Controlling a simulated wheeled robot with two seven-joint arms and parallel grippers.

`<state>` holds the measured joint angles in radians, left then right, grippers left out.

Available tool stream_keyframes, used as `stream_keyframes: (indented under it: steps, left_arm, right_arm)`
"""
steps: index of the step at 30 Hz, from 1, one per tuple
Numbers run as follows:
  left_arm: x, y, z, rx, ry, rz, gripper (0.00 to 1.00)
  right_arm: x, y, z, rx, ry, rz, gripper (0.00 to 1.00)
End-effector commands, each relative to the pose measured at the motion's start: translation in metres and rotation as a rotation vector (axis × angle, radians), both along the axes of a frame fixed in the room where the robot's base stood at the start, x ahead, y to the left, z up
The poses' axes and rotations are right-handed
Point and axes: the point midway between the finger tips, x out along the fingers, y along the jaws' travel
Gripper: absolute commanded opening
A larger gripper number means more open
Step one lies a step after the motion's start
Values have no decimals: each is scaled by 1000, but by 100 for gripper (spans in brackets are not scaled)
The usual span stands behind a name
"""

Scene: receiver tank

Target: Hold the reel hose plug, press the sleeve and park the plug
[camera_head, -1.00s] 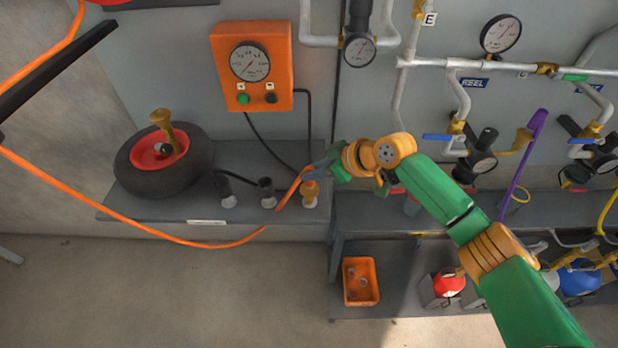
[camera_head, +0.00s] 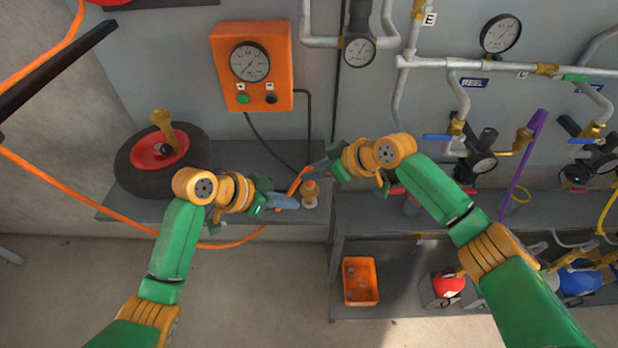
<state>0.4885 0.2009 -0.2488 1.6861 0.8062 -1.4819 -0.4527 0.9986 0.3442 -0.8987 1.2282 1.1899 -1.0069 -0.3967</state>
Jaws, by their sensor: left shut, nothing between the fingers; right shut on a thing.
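My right gripper (camera_head: 318,166) is shut on the end of the orange reel hose (camera_head: 298,181), just above the shelf. The plug itself is mostly hidden by the fingers. A brass and orange fitting (camera_head: 310,194) stands upright on the shelf below the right fingertips; I cannot tell whether it is the sleeve or whether the plug touches it. My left gripper (camera_head: 288,201) is shut and empty, its fingertips just left of this fitting and below the hose end. My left arm hides the dark upright holders on the shelf.
A black wheel with a red hub (camera_head: 148,172) lies on the grey shelf (camera_head: 122,204). An orange gauge box (camera_head: 252,68) hangs on the wall above. White pipes and valves (camera_head: 468,120) fill the right side. An orange bin (camera_head: 360,281) sits on the lower shelf.

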Motion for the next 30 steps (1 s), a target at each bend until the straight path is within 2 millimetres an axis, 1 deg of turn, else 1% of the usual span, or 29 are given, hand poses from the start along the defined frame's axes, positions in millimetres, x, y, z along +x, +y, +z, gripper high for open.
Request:
stream_keyframes:
  steps: [1,3,6,8,11,18,21,25,30]
  left_arm:
    - [3,9,19,16,-31,5,0]
    - [4,22,38,41,-53,18,0]
    - [4,34,53,62,-68,33,0]
    - [4,36,55,67,-72,37,0]
    - [9,31,48,68,-68,39,0]
    - [29,5,12,68,-66,38,0]
    - [37,-3,-1,70,-67,39,0]
    - [44,-11,-12,70,-67,39,0]
    - [47,-15,-17,69,-70,40,0]
  right_arm:
    - [0,0,-1,-2,1,0,0]
    - [0,0,-1,-2,1,0,0]
    - [0,0,-1,-2,1,0,0]
    - [0,0,-1,-2,1,0,0]
    - [0,0,-1,-2,1,0,0]
    - [0,0,-1,-2,1,0,0]
    - [0,0,-1,-2,1,0,0]
    - [0,0,-1,-2,1,0,0]
    - [0,0,-1,-2,1,0,0]
